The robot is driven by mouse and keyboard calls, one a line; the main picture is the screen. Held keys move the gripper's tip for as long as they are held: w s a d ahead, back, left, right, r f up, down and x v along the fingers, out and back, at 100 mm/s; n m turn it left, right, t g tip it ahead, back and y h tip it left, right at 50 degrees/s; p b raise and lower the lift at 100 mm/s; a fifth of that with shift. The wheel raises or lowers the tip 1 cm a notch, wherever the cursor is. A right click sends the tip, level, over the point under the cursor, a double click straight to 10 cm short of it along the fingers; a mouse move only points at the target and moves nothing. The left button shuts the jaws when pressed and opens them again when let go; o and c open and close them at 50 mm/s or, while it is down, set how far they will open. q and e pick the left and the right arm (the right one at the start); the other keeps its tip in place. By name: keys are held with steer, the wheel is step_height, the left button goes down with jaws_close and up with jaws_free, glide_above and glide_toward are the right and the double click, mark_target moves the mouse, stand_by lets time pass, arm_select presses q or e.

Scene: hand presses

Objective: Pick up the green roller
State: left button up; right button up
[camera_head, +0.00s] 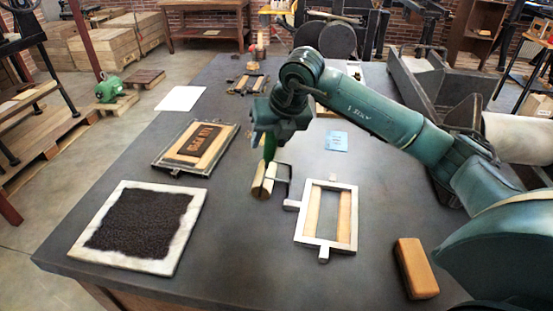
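The green roller (263,181) is near the middle of the dark table, with a tan cylinder, a dark bent frame on its right side and a green handle that rises toward my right gripper. My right gripper (263,143) points down directly above the tan cylinder, with the green handle at its fingers. The fingers are small and partly hidden by the wrist and handle, so I cannot tell whether they are closed on it. I cannot tell whether the roller touches the table. My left gripper is not in view.
A white-framed dark pad (190,233) lies front left, with a framed type plate (226,138) behind it. A pale open frame (349,215) lies right of the roller. A tan block (415,268) is front right, and a blue card (336,141) lies behind. The front middle is clear.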

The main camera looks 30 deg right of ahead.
steer(key=c, duration=0.8)
steer(key=shift+r, duration=0.1)
